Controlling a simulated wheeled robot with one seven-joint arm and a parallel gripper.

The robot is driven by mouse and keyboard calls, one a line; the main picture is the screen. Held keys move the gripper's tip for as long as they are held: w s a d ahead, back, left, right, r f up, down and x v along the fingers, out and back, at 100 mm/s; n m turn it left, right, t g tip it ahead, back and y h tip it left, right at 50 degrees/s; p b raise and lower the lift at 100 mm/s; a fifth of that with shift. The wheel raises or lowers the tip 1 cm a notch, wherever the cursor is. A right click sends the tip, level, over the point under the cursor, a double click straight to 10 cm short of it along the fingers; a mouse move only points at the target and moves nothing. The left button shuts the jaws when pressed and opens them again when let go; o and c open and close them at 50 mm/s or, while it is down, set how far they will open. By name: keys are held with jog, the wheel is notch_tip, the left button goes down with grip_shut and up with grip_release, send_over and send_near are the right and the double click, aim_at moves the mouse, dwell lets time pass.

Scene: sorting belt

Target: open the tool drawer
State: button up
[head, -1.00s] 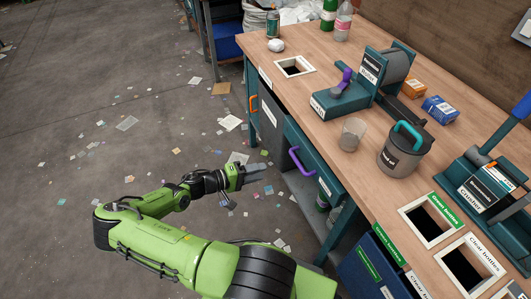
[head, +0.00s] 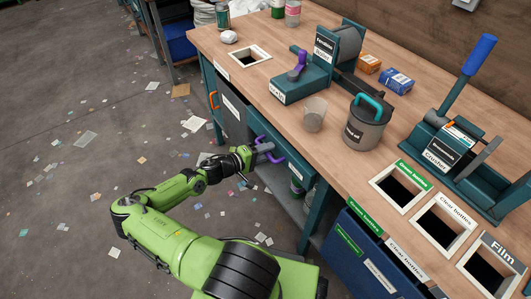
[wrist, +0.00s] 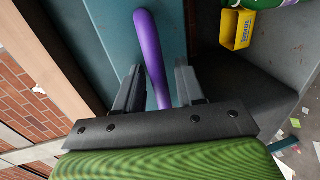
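The teal drawer (head: 293,165) is under the front edge of the workbench and looks closed. Its purple bar handle (head: 274,160) sticks out from the front. My gripper (head: 268,149) is at this handle, reaching in from the left. In the wrist view the purple handle (wrist: 150,50) runs down between the two dark fingers of my gripper (wrist: 159,88). The fingers are apart, with gaps showing on both sides of the bar. The handle's lower end is hidden behind the gripper body.
A bin with an orange handle (head: 213,99) is left of the drawer. Blue bins (head: 360,250) stand to the right below the bench. The wooden benchtop (head: 345,165) holds a purple-levered machine, a cup (head: 314,114) and a grey canister (head: 364,126). Scraps litter the open floor at left.

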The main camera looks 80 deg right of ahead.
grip_shut()
